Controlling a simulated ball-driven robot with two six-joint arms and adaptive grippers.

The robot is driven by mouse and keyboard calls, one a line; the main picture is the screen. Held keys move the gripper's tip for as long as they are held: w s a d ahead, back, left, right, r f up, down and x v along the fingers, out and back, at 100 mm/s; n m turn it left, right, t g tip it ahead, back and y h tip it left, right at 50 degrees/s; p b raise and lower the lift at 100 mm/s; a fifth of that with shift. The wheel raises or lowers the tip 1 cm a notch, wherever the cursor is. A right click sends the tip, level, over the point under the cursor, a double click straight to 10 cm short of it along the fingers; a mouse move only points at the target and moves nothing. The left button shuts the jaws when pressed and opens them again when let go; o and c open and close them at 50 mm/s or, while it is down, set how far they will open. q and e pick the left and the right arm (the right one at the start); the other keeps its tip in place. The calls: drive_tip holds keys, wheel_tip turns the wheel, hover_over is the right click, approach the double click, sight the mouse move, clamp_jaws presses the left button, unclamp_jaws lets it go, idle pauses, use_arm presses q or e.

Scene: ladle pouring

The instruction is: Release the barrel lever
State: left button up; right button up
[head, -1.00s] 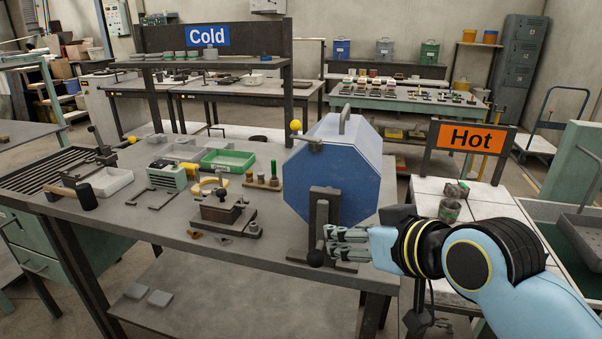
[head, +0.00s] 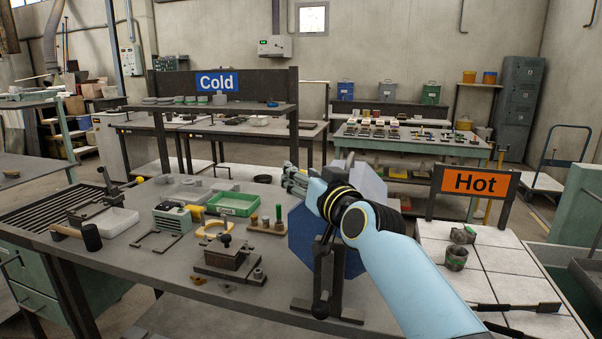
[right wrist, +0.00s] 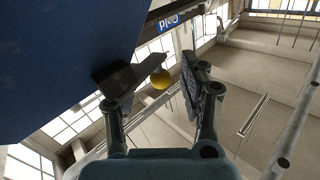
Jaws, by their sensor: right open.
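The blue eight-sided barrel (head: 302,236) stands on its dark stand near the bench's right end, partly covered by my right arm. My right gripper (head: 291,178) is at the barrel's upper left. In the right wrist view its jaws (right wrist: 155,85) are apart. The blue barrel (right wrist: 60,60) fills the upper left there. The lever is hidden behind my gripper in the head view. My left gripper is not in view.
A wooden rack of bottles (head: 266,226), a green tray (head: 232,204) and a dark clamp block (head: 226,258) lie left of the barrel. The orange Hot sign (head: 474,182) stands right beside a white-tiled table.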

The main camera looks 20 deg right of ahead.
drive_tip(key=shift+w+a, duration=0.1)
drive_tip(key=shift+w, duration=0.4)
drive_tip(key=shift+c, duration=0.3)
clamp_jaws()
drive_tip(key=shift+f, duration=0.1)
